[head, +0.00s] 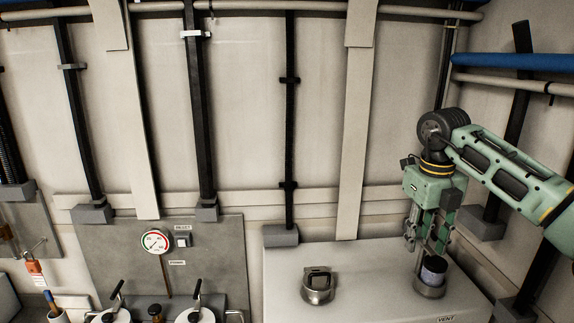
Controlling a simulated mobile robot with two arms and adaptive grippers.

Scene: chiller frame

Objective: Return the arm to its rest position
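My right arm comes in from the right, and its green gripper (428,250) points down over the white cabinet top on the right. Its fingers stand apart, with the tips close to a dark-topped cylinder (434,271). The cylinder stands upright in a round metal holder (430,291) near the VENT label. I cannot tell whether a finger touches the cylinder. My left gripper is not in view.
A second metal holder with a dark clip-like top (318,285) stands to the left on the white cabinet top (375,270). A grey panel (115,245) carries a gauge (154,241) and a switch. Blue and beige pipes run near the arm at upper right.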

